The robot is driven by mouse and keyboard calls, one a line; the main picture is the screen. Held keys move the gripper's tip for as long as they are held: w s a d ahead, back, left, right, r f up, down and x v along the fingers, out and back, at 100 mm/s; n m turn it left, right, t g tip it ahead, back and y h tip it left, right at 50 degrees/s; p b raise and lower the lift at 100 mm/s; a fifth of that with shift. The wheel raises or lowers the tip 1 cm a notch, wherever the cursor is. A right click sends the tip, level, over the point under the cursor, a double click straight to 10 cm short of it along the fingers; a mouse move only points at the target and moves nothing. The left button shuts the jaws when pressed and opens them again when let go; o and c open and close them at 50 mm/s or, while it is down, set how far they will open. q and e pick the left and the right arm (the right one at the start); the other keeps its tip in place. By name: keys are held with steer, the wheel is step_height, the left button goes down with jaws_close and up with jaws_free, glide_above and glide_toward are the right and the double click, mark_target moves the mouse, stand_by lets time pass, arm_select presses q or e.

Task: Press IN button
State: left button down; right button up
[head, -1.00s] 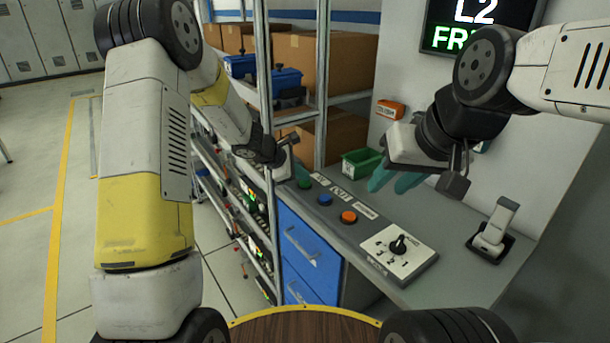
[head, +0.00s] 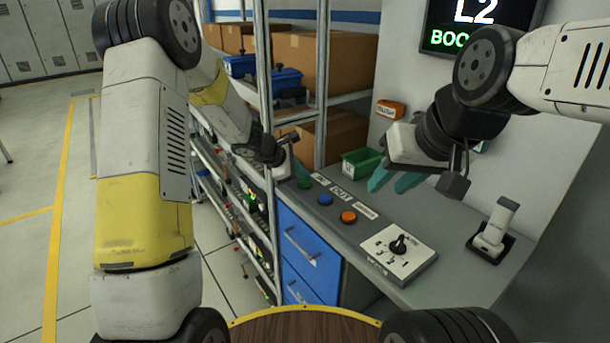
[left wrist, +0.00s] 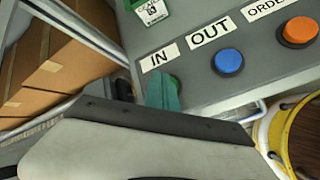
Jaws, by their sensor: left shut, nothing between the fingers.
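The green IN button (head: 305,184) is on the grey console. In the left wrist view the green button (left wrist: 175,79) shows only at its edge beside the "IN" label (left wrist: 159,58); my fingers hide the rest. My left gripper (left wrist: 162,92) is shut and empty, its teal fingertips over or right beside the button. I cannot tell whether they touch it. In the head view my left gripper (head: 293,168) is at the console's left end. My right gripper (head: 393,182) is open and empty above the back of the console.
A blue OUT button (head: 325,199), an orange button (head: 348,217) and a rotary selector (head: 398,245) line the console. A green bin (head: 362,162) and a handheld device (head: 493,228) stand on it. Shelf posts (head: 321,90) rise close to my left gripper. A screen (head: 478,25) hangs behind.

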mark_target(302, 183)
arm_select(q)
steer(key=shift+r, duration=0.45)
steer(key=shift+r, duration=2.5)
